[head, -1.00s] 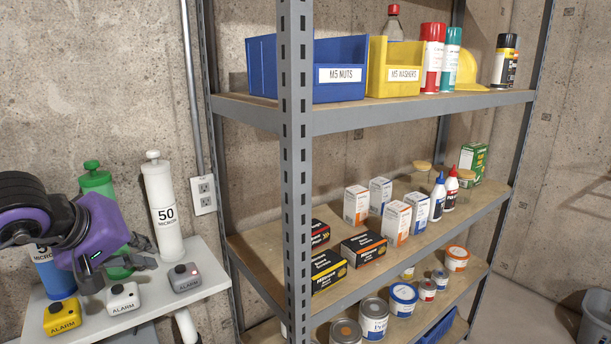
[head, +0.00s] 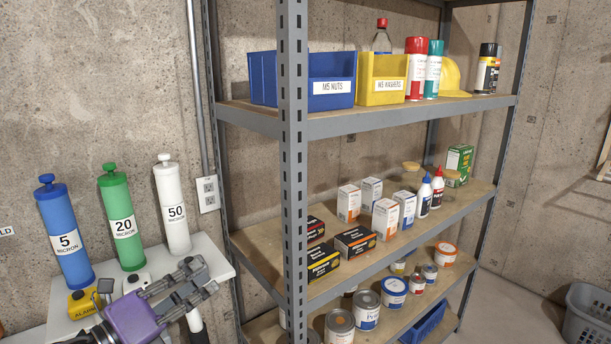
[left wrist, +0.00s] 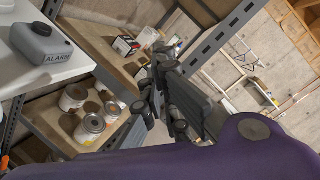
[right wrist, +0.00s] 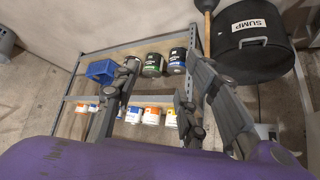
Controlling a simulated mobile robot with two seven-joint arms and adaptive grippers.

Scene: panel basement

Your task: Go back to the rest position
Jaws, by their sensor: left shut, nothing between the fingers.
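My left gripper (head: 196,283), with a purple body, is in front of the small white shelf at the lower left of the head view. Its fingers are together and empty; they also show in the left wrist view (left wrist: 165,85). It partly covers the alarm boxes: a yellow one (head: 80,304), a white one (head: 137,282) and a grey one, which shows clearly in the left wrist view (left wrist: 40,42). My right gripper (right wrist: 163,80) is out of the head view. In the right wrist view its fingers are wide apart with nothing between them.
Blue (head: 65,235), green (head: 121,222) and white (head: 172,210) filter cylinders stand on the white shelf (head: 218,262). A grey metal rack (head: 293,180) with bins, boxes and cans stands close to the right. A black sump bin (right wrist: 250,45) shows in the right wrist view.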

